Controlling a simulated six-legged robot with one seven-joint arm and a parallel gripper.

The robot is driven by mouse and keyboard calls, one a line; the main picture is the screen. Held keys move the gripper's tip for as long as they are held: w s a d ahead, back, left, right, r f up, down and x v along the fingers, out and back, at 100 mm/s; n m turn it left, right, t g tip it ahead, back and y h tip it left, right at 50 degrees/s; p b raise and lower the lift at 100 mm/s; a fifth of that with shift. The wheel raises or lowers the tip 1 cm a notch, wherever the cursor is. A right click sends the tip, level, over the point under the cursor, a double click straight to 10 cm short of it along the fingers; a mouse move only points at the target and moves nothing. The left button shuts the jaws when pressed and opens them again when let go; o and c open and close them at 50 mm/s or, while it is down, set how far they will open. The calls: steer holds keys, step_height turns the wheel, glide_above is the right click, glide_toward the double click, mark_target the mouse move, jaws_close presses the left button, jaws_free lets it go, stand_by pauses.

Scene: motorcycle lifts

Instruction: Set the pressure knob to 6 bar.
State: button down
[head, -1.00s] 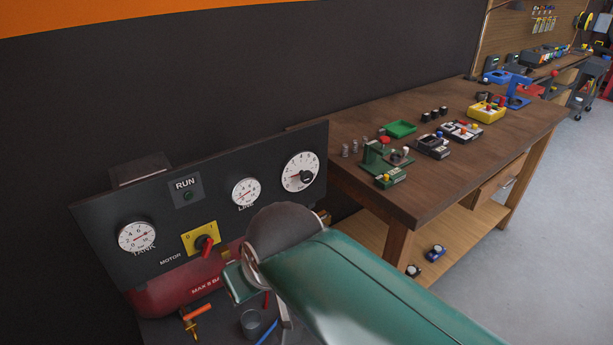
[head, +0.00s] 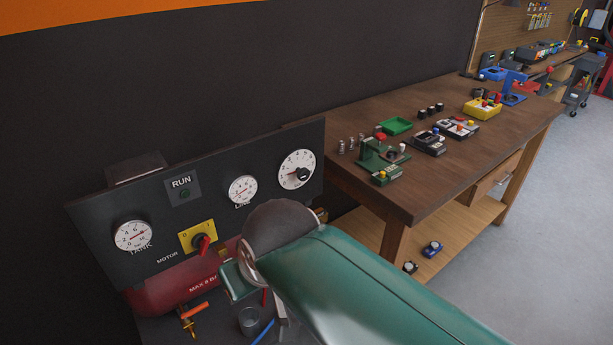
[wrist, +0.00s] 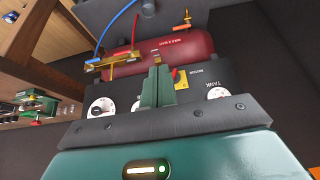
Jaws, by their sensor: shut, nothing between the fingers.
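The pressure knob (head: 303,174) is a small black knob on the lower right of a white numbered dial (head: 291,163), at the right end of a dark panel (head: 95,208). A red mark shows on the dial's left side; its setting is too small to read. The dial also shows at the left in the wrist view (wrist: 101,107). My gripper (wrist: 158,82) is shut and empty, its green fingers in front of the panel's middle in the wrist view, right of the knob dial and apart from it. In the head view my arm largely hides the gripper.
The panel bears a LINE gauge (head: 243,189), a TANK gauge (head: 133,235), a RUN lamp (head: 184,194) and a red motor switch (head: 202,243) on a yellow plate. A red tank (head: 170,293) lies below. A wooden bench (head: 400,185) with several devices stands at the right.

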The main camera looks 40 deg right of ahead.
steer(key=c, duration=1.8)
jaws_free()
steer(key=shift+c, duration=0.2)
steer(key=o, duration=0.7)
steer(key=shift+n+t+h, duration=0.5)
steer(key=w+d, duration=0.3)
steer(key=shift+d+f, duration=0.1)
steer(key=shift+f, duration=0.05)
steer(key=shift+o, duration=0.7)
steer(key=w+d+n+t+h, duration=0.1)
steer(key=w+d+n+h, duration=0.1)
steer(key=w+d, duration=0.3)
steer(key=shift+d+f+n+t, duration=0.15)
steer(key=shift+d+n+t, duration=0.15)
steer(key=shift+d, duration=0.65)
steer(key=n+t+y, duration=0.3)
steer(key=n+t, duration=0.7)
steer(key=n, duration=1.3)
glide_toward(306, 175)
steer(key=w, duration=0.8)
steer(key=shift+w, duration=0.35)
